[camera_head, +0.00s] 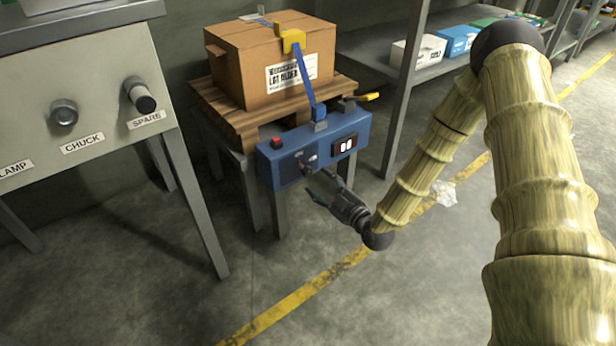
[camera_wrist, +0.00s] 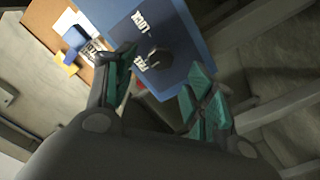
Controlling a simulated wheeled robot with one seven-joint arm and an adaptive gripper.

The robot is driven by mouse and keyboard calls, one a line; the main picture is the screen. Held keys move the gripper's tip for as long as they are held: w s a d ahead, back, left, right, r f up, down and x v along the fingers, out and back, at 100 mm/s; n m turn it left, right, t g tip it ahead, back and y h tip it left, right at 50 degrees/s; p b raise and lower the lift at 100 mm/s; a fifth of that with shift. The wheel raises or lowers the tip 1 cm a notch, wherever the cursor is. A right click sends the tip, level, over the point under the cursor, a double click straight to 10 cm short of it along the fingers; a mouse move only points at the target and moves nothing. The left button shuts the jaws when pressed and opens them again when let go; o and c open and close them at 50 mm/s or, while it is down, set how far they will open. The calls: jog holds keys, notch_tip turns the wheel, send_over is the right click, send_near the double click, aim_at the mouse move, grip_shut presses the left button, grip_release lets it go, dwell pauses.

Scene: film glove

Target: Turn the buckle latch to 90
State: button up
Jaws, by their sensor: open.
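A dark round latch knob (camera_wrist: 160,58) sits on the front of a blue box (camera_head: 272,168). White labels stand beside it in the wrist view, one looking like LOCK; its turn angle is hard to read. My gripper (camera_head: 312,187) is in front of the blue box, just below the knob in the head view, where the knob is small and partly hidden. In the wrist view my gripper (camera_wrist: 160,72) is open, with green-padded fingers left and right of the knob in the picture. The fingers look apart from it, and nothing is held.
The blue box has a red button (camera_head: 276,142), a small display (camera_head: 345,145) and a yellow lever (camera_head: 365,97). A blue strap (camera_head: 304,75) runs over a carton (camera_head: 255,75) on a pallet. A grey panel (camera_head: 80,100) stands left, shelving right. The floor in front is open.

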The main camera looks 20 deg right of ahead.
aim_at(309, 174)
jog(key=shift+b+x, duration=1.2)
jog(key=shift+x, duration=2.3)
jog(key=c, duration=1)
